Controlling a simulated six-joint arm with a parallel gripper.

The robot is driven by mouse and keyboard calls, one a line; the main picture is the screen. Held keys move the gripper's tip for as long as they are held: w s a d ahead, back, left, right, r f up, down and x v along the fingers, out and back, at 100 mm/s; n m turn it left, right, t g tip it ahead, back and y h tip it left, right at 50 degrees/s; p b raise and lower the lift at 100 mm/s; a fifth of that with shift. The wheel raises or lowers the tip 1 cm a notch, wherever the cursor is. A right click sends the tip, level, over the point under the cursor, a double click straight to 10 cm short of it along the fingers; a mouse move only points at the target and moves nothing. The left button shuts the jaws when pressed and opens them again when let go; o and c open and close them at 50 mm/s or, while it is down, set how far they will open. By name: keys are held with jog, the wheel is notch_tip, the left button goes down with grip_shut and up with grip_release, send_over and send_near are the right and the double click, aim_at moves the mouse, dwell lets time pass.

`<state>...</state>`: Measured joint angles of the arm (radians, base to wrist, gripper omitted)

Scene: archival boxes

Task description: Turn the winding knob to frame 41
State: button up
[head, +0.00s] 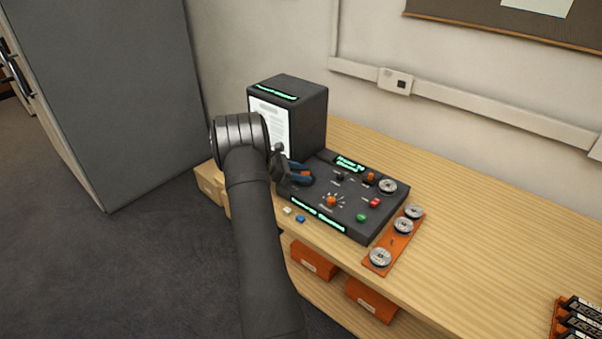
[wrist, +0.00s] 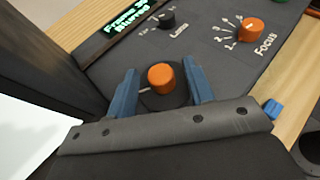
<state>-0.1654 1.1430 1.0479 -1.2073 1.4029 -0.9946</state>
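The winding knob is an orange knob (wrist: 161,78) on a dark round base with a white pointer mark, on the dark reader console. It also shows as a small orange patch in the head view (head: 306,174). My gripper (wrist: 160,85) is open, with one blue finger on each side of the knob and a visible gap on both sides. In the head view my gripper (head: 300,171) is over the console's left part. A green-lit frame display (wrist: 128,24) shows text starting "Frame"; its number is too blurred to read surely.
The console (head: 350,221) also has an orange focus knob (wrist: 250,28), a black lamp knob (wrist: 167,19), and red (head: 375,202) and green (head: 362,217) buttons. The reader's screen housing (head: 312,118) stands close behind my gripper. An orange strip with reels (head: 391,244) lies right.

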notch_tip(320, 180, up, 4)
jog(key=shift+r, duration=0.1)
jog(key=s+d+r, duration=0.6)
jog(key=s+d, duration=0.1)
jog(key=d, duration=0.2)
jog(key=shift+d+r, duration=0.15)
jog(key=shift+r, duration=0.25)
jog(key=s+a+f+n+t+y, duration=0.1)
jog(key=s+a+f+n+t, duration=0.2)
jog(key=a, duration=0.8)
jog(key=a+f+n+t+y, duration=0.2)
jog(key=a+n+t, duration=0.15)
jog(key=a, duration=0.75)
jog(key=shift+t, duration=0.25)
jog(key=x, duration=1.7)
jog(key=shift+s+d+r, duration=0.1)
jog(key=shift+s+d, duration=0.1)
jog(key=shift+d, duration=0.15)
